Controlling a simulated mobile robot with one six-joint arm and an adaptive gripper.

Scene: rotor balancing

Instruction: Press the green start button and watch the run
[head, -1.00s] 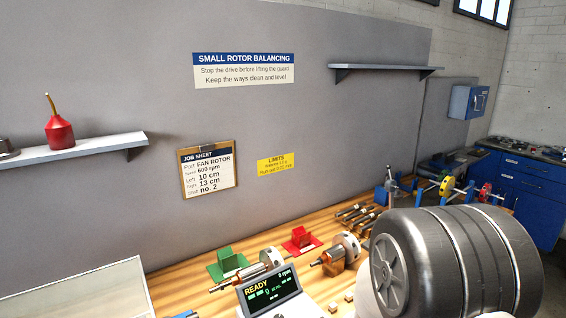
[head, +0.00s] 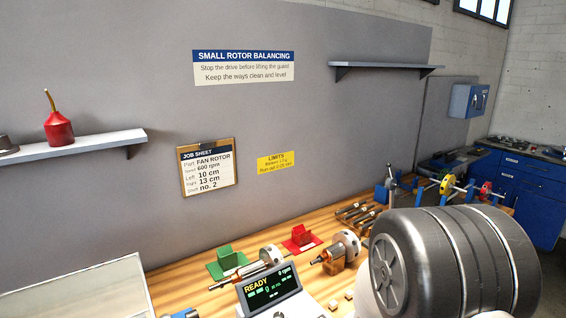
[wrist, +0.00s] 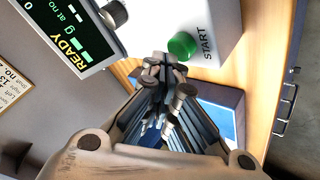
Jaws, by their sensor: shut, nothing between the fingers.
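The green start button (wrist: 181,46) sits on the pale face of the control unit (wrist: 215,20), beside the word START, in the wrist view. My gripper (wrist: 165,68) is shut and empty. Its fingertips appear just below the button in the picture and close to it; I cannot tell whether they touch. The display (wrist: 62,38) reads READY. In the head view the display (head: 270,291) reads READY and 0 rpm. The button and my gripper do not show in the head view.
A black knob (wrist: 113,14) is beside the display. A blue-lined box (wrist: 225,118) lies beyond my fingers. My dark arm link fills the lower right.

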